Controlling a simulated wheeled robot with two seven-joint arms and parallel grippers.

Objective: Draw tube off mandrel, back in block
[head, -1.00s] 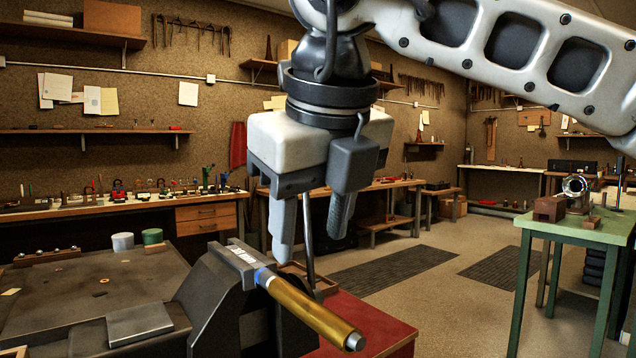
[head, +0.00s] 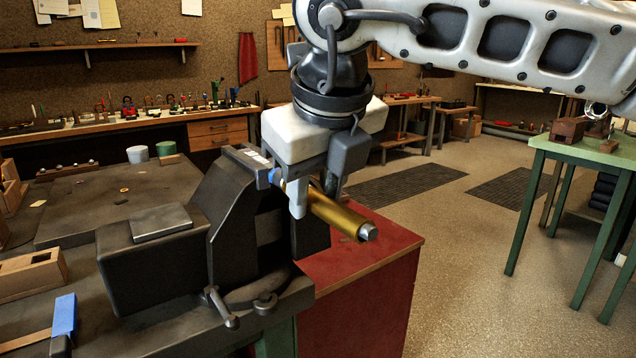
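A brass tube (head: 338,216) sits on a mandrel, whose grey tip (head: 369,233) shows at the tube's near right end. The mandrel's other end runs to the vise jaws (head: 248,160), by a blue patch. My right gripper (head: 312,194) reaches down over the tube, one finger in front and one behind, close against it. It looks shut on the tube near the vise; the rear finger is partly hidden. A wooden block (head: 32,272) with openings lies at the lower left; I cannot tell whether it is the tube's block. My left gripper is out of view.
The dark vise (head: 228,215) stands on the grey bench's (head: 120,200) right corner. A red cabinet (head: 365,270) is beneath the tube. A blue-ended item (head: 64,316) lies at the bench front. Open floor is to the right, before a green table (head: 585,150).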

